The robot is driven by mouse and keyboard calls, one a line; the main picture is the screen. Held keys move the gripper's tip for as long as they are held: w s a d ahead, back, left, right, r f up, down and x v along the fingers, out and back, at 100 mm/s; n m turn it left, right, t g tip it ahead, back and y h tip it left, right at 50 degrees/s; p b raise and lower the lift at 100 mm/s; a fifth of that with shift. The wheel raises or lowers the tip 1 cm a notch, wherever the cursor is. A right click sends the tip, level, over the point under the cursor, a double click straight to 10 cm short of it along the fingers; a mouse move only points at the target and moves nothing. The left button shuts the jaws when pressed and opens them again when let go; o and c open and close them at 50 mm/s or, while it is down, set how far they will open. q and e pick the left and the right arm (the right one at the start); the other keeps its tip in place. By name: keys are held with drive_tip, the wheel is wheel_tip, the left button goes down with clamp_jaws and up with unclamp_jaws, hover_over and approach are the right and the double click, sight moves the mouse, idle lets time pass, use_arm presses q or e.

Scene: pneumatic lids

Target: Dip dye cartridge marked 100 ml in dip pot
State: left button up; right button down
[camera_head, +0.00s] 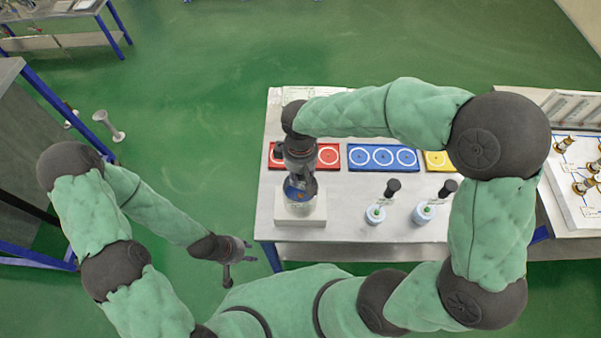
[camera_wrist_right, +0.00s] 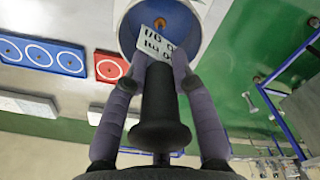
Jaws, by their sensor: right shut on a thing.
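My right gripper (camera_head: 300,178) is shut on the black handle (camera_wrist_right: 160,100) of a dye cartridge. A white label (camera_wrist_right: 157,42) on it appears upside down in the right wrist view, partly hidden; it seems to read 100 ml. Beyond the label is a round pot (camera_wrist_right: 130,12) with a pale rim and blue inside, with an orange spot. In the head view the pot (camera_head: 300,209) stands on a white block. The cartridge's lower end is hidden, so I cannot tell whether it is inside. My left gripper (camera_head: 238,272) is open and empty, left of the table.
Two more black-handled cartridges with pale blue bodies (camera_head: 375,214) (camera_head: 424,213) stand to the right on the table (camera_head: 345,225). Red (camera_head: 330,165), blue (camera_head: 383,166) and yellow (camera_head: 433,153) ringed plates lie behind. A side table (camera_head: 558,200) at right holds small brass-coloured parts.

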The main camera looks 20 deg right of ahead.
drive_tip(key=shift+r, duration=0.1)
wheel_tip(320, 180, up, 13)
drive_tip(key=p, duration=1)
